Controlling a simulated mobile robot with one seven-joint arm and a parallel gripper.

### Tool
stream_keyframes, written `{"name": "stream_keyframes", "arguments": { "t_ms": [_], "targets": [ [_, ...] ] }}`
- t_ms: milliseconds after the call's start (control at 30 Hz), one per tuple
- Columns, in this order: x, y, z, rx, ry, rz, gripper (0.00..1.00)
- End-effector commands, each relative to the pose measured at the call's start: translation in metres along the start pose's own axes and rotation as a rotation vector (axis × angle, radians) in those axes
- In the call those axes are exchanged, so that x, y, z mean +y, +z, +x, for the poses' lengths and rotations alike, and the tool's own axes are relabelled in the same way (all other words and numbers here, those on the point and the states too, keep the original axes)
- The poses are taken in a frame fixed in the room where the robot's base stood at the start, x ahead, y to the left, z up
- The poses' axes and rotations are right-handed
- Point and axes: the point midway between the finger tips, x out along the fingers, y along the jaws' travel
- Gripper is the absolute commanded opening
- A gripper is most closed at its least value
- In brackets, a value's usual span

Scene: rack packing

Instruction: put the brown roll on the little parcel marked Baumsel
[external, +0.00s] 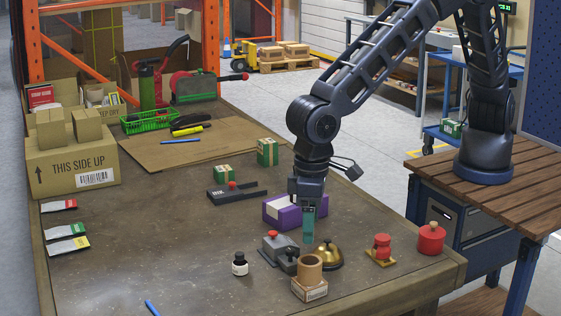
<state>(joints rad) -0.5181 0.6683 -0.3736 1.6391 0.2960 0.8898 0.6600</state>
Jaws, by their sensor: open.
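The brown roll (310,271) stands upright near the table's front edge. It appears to rest on top of the little parcel (312,294), a small pale box with a printed label too small to read. My gripper (308,238) points down behind and above the roll, apart from it. Its fingers show edge-on and are open, with nothing seen between them. They overlap the right part of a purple box (281,213) in the picture.
A brass bell (328,257) stands just right of the roll, and a grey device with a red knob (275,245) is behind left. Red weights (431,239) are on the right. The front left of the table is mostly clear.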

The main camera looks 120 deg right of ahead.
Motion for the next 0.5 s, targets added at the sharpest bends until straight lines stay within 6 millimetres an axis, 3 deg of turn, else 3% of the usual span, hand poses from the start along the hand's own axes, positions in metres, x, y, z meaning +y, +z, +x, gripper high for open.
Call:
{"name": "stream_keyframes", "arguments": {
  "t_ms": [333,500],
  "targets": [
    [0.003,0.0,-0.017,0.0,-0.003,-0.002,0.68],
    [0.026,0.003,-0.049,-0.004,-0.031,-0.02,0.68]
  ]
}}
